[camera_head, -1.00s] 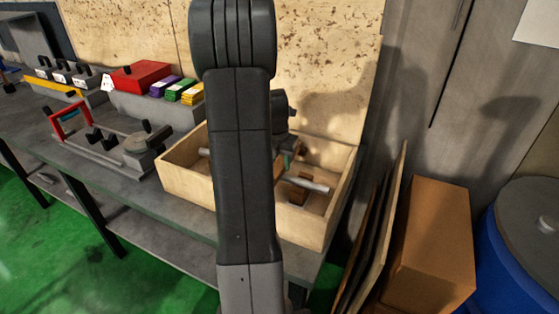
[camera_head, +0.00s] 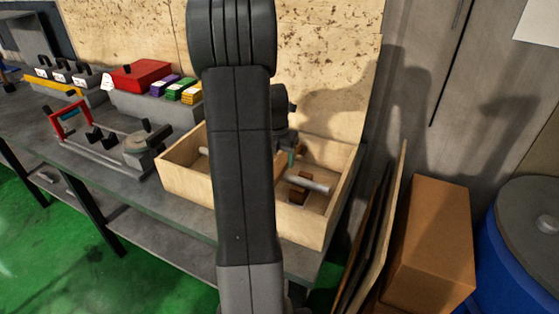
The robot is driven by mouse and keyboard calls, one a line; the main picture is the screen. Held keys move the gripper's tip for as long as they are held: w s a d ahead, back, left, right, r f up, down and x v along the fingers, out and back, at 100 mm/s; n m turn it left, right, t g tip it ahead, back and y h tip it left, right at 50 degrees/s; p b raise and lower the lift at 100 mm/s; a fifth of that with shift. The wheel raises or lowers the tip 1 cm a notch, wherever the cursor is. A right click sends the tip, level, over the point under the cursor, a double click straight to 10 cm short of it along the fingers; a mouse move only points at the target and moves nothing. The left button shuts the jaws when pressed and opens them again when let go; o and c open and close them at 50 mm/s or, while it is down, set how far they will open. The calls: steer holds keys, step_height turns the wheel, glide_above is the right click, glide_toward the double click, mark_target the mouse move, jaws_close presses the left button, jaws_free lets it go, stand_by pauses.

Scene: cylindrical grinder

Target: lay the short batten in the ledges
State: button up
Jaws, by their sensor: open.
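An open wooden box (camera_head: 325,226) stands on the workbench. In its right half, a short pale grey round bar (camera_head: 308,183), apparently the short batten, lies slanted across a small brown block (camera_head: 299,194). It looks to be resting on the block; its left end is near my gripper. My gripper (camera_head: 290,154) is over the box, above and slightly left of the bar. It is open and appears empty, but my arm hides most of it. Another pale bar end (camera_head: 204,151) shows left of my arm. I cannot clearly make out the ledges.
Boards (camera_head: 378,240), a cardboard box (camera_head: 432,240) and a blue drum (camera_head: 520,240) stand on the right.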

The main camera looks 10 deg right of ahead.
step_height(320, 180, up, 11)
steer(key=s+a, duration=0.1)
steer(key=shift+s, duration=0.2)
steer(key=shift+f, duration=0.1)
steer(key=shift+c, duration=0.5)
stand_by(0.5)
